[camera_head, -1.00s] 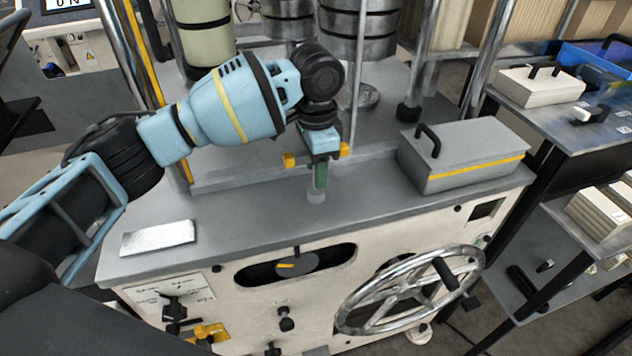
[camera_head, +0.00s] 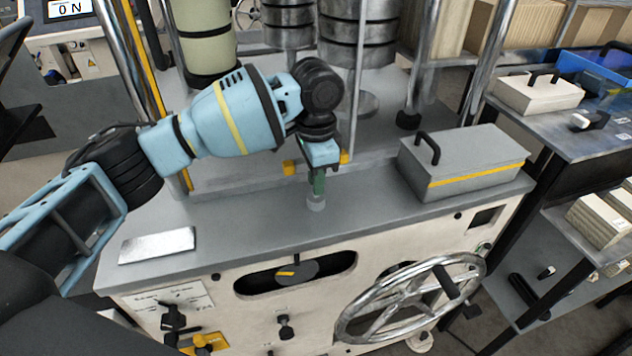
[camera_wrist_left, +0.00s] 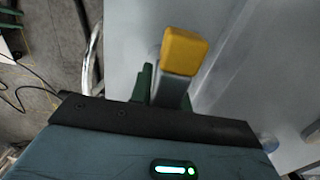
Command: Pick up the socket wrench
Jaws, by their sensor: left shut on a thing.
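My left gripper (camera_head: 318,166) points down over the front part of the grey machine top (camera_head: 250,222). It is shut on the socket wrench, whose green part (camera_head: 319,184) shows below the jaws in the head view. A pale grey round end (camera_head: 316,204) is at its foot, at the machine top; I cannot tell whether it touches. The wrench looks upright, and its upper part is hidden by the gripper. In the left wrist view a yellow-tipped finger (camera_wrist_left: 183,52) stands beside a green piece (camera_wrist_left: 144,82), mostly hidden. My right gripper is not in view.
A grey lidded box (camera_head: 465,160) stands right of the gripper. A metal plate (camera_head: 157,246) lies at the left. Rollers and upright posts (camera_head: 430,60) stand behind. A handwheel (camera_head: 410,300) is on the machine's front. The top between plate and box is mostly clear.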

